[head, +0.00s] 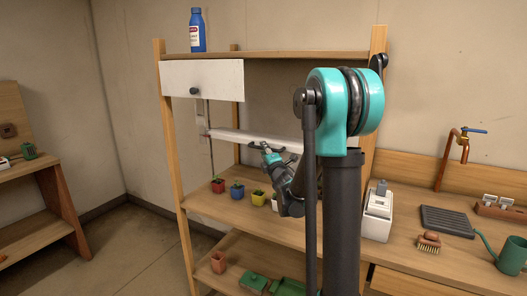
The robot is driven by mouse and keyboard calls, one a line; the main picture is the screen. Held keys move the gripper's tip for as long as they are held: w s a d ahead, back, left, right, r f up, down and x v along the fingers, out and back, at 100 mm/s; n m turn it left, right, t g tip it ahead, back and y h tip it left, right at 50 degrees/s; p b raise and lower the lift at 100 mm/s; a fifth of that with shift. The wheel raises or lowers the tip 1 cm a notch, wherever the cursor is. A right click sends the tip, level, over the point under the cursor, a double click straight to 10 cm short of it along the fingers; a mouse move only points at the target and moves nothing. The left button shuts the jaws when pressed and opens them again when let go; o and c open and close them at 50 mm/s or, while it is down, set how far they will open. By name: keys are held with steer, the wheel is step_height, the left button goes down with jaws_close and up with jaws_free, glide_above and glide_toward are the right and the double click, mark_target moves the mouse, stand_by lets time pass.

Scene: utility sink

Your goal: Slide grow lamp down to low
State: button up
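My arm hides the lamp's right end.
Red (218,186), blue (237,190) and yellow (258,197) plant pots stand on the shelf below the lamp. A white drawer (202,80) hangs above its left end. A blue bottle (197,30) stands on top. A workbench (410,252) with tools stands at right.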

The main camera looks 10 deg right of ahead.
steer(key=v, duration=1.1)
steer(key=shift+s, duration=0.15)
steer(key=shift+d, duration=0.1)
steer(key=s+d+f+m+g+h, duration=0.7)
steer(key=s+d+f+m, duration=0.3)
steer(key=m, duration=0.5)
steer(key=s+a+f+m+g+y, duration=0.2)
steer(key=s+f, duration=0.4)
steer(key=s, duration=0.4)
steer(key=s+a+f+m+g+y, duration=0.2)
steer(key=s+a+f+m+g, duration=0.2)
steer(key=s, duration=0.6)
step_height(320, 180, down, 3)
steer(key=shift+a+g, duration=0.95)
steer(key=shift+g, duration=0.15)
